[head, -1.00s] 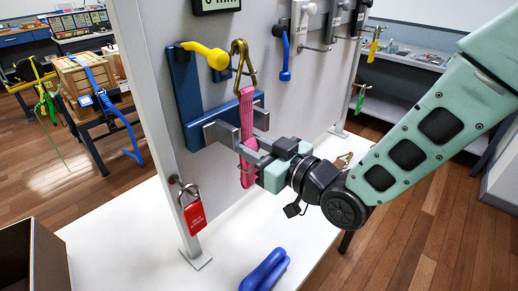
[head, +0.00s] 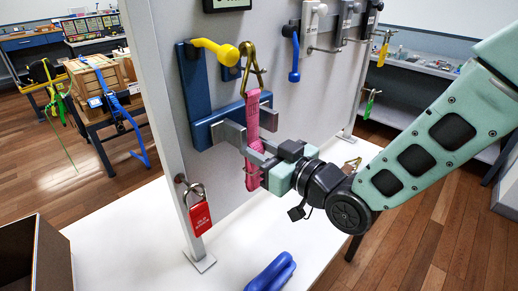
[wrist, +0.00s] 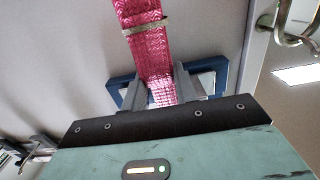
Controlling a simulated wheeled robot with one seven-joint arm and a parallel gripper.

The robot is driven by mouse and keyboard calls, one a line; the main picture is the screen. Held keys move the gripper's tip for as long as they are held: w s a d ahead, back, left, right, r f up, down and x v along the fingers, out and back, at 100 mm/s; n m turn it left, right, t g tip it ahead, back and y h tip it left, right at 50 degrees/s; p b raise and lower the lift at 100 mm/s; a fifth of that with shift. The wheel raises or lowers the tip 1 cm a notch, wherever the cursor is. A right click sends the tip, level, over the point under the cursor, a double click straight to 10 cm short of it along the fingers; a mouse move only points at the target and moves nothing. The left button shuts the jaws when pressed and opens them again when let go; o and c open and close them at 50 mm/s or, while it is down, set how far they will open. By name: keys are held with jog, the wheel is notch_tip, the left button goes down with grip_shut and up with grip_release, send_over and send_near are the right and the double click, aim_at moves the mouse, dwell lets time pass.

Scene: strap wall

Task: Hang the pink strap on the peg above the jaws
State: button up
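The pink strap (head: 253,110) hangs upright in front of the wall panel, with a brass hook (head: 251,68) at its top end. The grey jaws (head: 230,133) stick out from a blue mount (head: 192,90) on the panel, close to the strap. I cannot tell whether the strap touches them. My gripper (head: 258,158) is at the strap's lower part, its fingers closed on either side of it. In the wrist view the pink strap (wrist: 152,55) runs up from between the fingertips (wrist: 160,92). The peg above the jaws is hard to make out behind the brass hook.
A yellow-handled lever (head: 217,50) sits left of the brass hook, and a blue hook (head: 294,60) hangs to its right. A red padlock (head: 199,215) hangs at the panel's left edge. A blue object (head: 270,273) lies on the white base (head: 150,245).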

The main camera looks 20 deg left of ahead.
jog(key=o, duration=1.2)
jog(key=shift+c, duration=0.2)
jog(key=shift+d, duration=0.15)
jog(key=p+v, duration=0.9)
jog(key=v, duration=0.8)
jog(key=shift+s, duration=0.2)
